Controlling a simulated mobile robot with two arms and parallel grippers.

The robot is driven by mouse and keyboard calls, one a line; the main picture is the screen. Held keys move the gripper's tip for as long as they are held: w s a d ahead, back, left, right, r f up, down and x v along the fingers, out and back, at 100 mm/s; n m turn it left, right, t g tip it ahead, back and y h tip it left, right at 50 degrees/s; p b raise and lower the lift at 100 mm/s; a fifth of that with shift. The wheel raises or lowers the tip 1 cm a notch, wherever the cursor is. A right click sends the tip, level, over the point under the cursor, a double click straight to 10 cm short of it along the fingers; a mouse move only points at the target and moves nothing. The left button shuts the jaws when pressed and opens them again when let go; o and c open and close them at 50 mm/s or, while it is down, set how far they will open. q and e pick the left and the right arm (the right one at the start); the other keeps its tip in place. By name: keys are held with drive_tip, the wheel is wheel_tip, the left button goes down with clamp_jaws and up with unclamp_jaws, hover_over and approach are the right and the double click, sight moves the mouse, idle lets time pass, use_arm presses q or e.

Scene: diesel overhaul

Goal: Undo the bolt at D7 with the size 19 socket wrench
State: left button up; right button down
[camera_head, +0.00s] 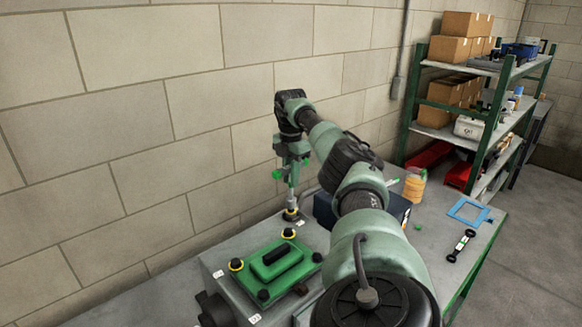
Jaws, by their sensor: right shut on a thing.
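My right arm reaches over the workbench, and its gripper (293,160) points down near the wall. It is shut on the socket wrench (292,192), which is held about upright. The wrench's lower end is at a dark, yellow-ringed bolt (291,215) at the back of the grey block; I cannot tell whether it is fully seated. A small white label (301,222) lies beside that bolt, too small to read, so I cannot confirm it is D7. The wrench's size marking is not legible. My left gripper is not in view.
A green cover (284,268) with dark bolts, some yellow-ringed, sits in front of the wrench. A dark box (325,211) is partly hidden behind my arm. An orange container (414,186), a blue frame (469,211) and a black tool (460,246) are at right. Shelves (481,115) stand beyond.

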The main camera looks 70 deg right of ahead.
drive_tip(key=m, duration=1.2)
idle(0.3)
drive_tip(key=shift+f, duration=0.15)
